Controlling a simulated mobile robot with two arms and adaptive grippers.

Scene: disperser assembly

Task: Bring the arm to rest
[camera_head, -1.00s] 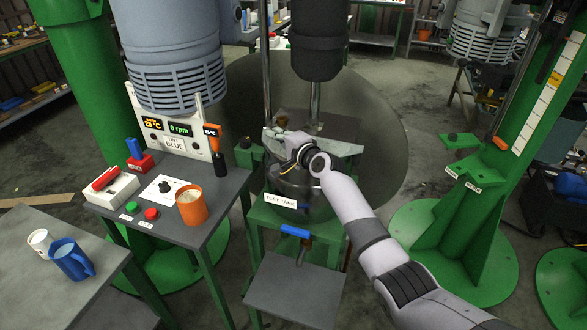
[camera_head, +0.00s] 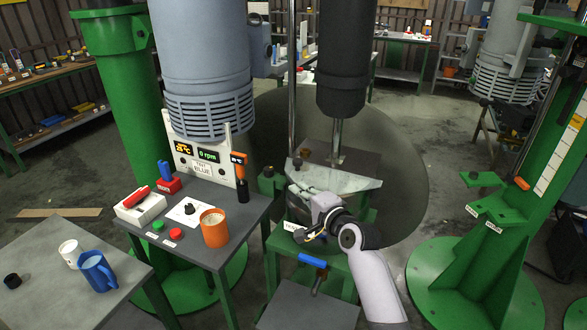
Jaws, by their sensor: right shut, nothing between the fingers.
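My right arm comes in from the lower right. Its right gripper (camera_head: 298,191) is over the front of the test tank stand, beside the glass lid (camera_head: 350,182). The fingers look small and partly blend with the tank behind them; they are shut with nothing held. The gripper and wrist cover most of the tank's body and part of its white label (camera_head: 290,225). My left gripper is not in view.
A grey control table (camera_head: 190,240) at left holds an orange cup (camera_head: 214,228), buttons and a red-handled box (camera_head: 139,205). A blue mug (camera_head: 97,271) and white cup (camera_head: 70,254) stand on the nearer table. A green column (camera_head: 500,230) stands at right.

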